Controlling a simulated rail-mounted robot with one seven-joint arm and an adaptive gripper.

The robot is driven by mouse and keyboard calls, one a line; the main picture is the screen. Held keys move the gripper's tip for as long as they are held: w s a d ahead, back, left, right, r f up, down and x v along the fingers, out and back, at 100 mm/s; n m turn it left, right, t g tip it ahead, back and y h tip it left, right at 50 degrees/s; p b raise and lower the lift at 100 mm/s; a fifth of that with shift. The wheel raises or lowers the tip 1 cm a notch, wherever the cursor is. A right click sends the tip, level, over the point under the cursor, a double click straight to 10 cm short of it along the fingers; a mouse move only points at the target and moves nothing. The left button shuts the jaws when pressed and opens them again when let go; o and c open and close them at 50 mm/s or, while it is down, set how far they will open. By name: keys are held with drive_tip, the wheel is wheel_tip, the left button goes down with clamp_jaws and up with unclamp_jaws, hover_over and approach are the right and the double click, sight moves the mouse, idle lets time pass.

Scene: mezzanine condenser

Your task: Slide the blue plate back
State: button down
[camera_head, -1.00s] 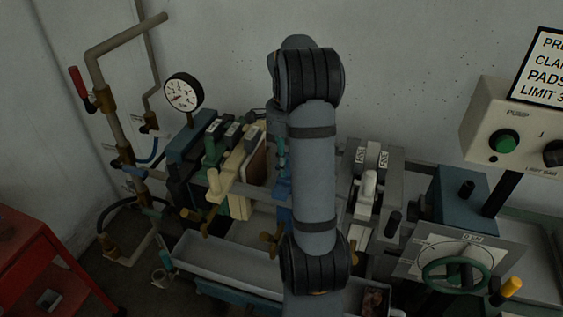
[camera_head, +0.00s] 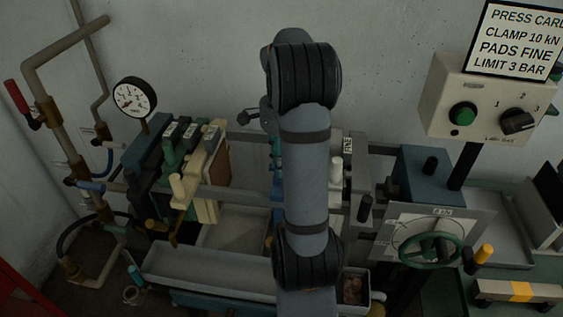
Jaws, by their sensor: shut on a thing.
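The blue plate (camera_head: 277,176) shows only as a narrow strip at the left edge of my arm. It stands in the rack between the cream and brown plates on the left and the grey plates on the right. My arm hides most of it. A gap separates it from the brown plate (camera_head: 218,160). My gripper is hidden behind my arm, so its fingers and their hold do not show.
Dark-blue, green and cream (camera_head: 205,180) plates are packed at the left. A grey plate marked FINE (camera_head: 357,170) stands right of my arm. A long tray (camera_head: 205,272) lies below. A gauge (camera_head: 134,97), pipes, a handwheel (camera_head: 431,250) and a control box (camera_head: 485,108) surround the rack.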

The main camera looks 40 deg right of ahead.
drive_tip(key=c, duration=1.6)
unclamp_jaws()
drive_tip(key=shift+o, duration=0.3)
wheel_tip(320, 180, up, 12)
drive_tip(key=shift+f, duration=0.1)
wheel_tip(320, 180, down, 11)
drive_tip(key=shift+f, duration=0.4)
drive_tip(key=shift+w+a, duration=0.1)
drive_tip(key=shift+w, duration=0.05)
